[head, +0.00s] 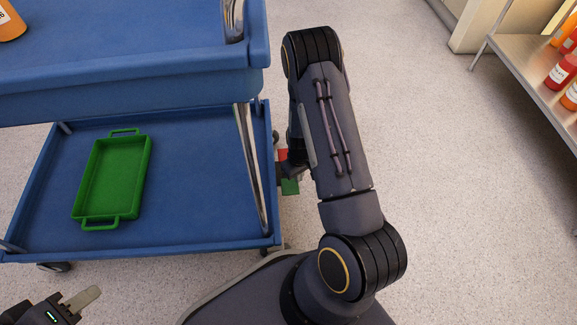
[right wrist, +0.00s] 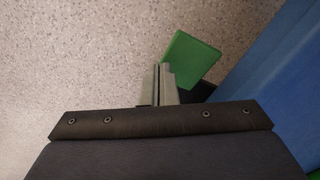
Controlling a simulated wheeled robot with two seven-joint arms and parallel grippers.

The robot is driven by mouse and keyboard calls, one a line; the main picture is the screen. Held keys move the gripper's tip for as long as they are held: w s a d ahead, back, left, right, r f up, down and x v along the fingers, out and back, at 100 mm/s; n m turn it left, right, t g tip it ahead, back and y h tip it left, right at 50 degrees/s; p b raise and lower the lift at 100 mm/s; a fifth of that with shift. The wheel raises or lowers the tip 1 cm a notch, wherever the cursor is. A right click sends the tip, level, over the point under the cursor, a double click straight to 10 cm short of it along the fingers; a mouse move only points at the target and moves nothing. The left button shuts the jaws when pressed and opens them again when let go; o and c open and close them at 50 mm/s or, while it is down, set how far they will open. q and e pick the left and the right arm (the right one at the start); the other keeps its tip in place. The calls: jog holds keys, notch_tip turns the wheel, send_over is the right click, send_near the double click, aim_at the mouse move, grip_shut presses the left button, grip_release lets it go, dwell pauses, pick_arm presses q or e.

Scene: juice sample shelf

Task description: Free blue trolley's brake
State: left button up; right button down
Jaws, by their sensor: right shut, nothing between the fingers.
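The blue trolley (head: 150,95) stands at the left of the head view, and its blue side also shows at the right of the right wrist view (right wrist: 275,85). On its right side is the brake pedal, with a red part (head: 282,154) and a green part (head: 290,187). The green part (right wrist: 190,58) shows as a flat plate in the right wrist view. My right gripper (right wrist: 158,72) is shut and empty, its fingertips right beside the green plate; contact cannot be told. In the head view my right arm partly hides that gripper. My left gripper (head: 85,298) is at the lower left, away from the pedal.
A green tray (head: 83,185) lies on the trolley's lower shelf. An orange bottle (head: 10,22) stands on the upper shelf. A metal shelf (head: 530,75) with juice bottles (head: 560,72) is at the right. The speckled floor (head: 450,200) between is clear.

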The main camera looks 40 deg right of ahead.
jog(key=shift+f+b, duration=1.1)
jog(key=shift+f, duration=0.3)
dwell(0.5)
jog(key=shift+r+p, duration=2.7)
jog(key=shift+r, duration=0.9)
jog(key=shift+f, duration=0.1)
